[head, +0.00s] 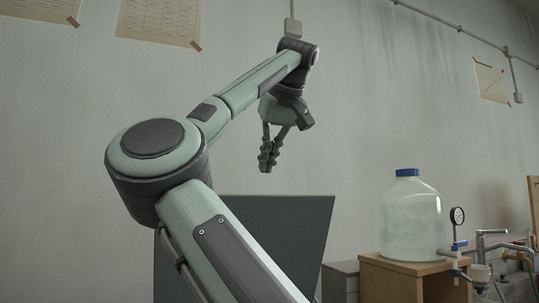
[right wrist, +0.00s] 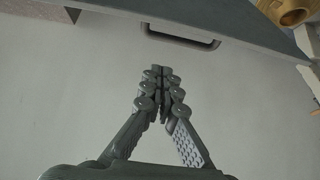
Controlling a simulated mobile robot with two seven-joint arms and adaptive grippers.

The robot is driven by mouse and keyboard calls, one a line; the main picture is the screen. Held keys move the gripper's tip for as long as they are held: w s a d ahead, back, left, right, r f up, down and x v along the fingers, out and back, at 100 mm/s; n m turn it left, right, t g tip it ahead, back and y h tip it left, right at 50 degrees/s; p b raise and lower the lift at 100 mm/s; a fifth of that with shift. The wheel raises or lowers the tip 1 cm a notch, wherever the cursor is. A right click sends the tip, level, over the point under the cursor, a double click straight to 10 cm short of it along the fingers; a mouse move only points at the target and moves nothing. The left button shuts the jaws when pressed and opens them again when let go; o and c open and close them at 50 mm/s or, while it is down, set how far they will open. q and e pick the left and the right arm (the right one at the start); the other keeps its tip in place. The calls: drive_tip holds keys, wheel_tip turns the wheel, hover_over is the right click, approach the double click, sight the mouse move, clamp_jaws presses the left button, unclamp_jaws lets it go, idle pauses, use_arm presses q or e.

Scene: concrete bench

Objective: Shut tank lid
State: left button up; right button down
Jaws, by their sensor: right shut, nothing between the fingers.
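A dark grey flat panel (head: 295,232), which looks like the raised tank lid, stands upright behind my arm in the head view. My arm covers its left and lower parts, and the tank body cannot be made out. In the right wrist view a dark panel (right wrist: 235,22) crosses the top, with a dark bar handle (right wrist: 183,40) along its edge. My right gripper (head: 267,167) hangs above the panel in the head view, fingers down. In the right wrist view its fingertips (right wrist: 161,73) meet, empty, apart from the handle. My left gripper is not in view.
A large clear jug (head: 410,222) with a blue cap stands on a wooden box (head: 395,277) at the right. The wall behind is mostly bare, with free room around my gripper.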

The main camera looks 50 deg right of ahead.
sight(267, 197)
wheel_tip(267, 197, down, 5)
drive_tip(key=shift+w+f+b, duration=0.1)
drive_tip(key=shift+b, duration=0.45)
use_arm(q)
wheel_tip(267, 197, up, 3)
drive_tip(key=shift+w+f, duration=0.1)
use_arm(e)
drive_tip(key=shift+f, duration=0.15)
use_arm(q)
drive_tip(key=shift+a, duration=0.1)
use_arm(e)
drive_tip(key=shift+s, duration=0.2)
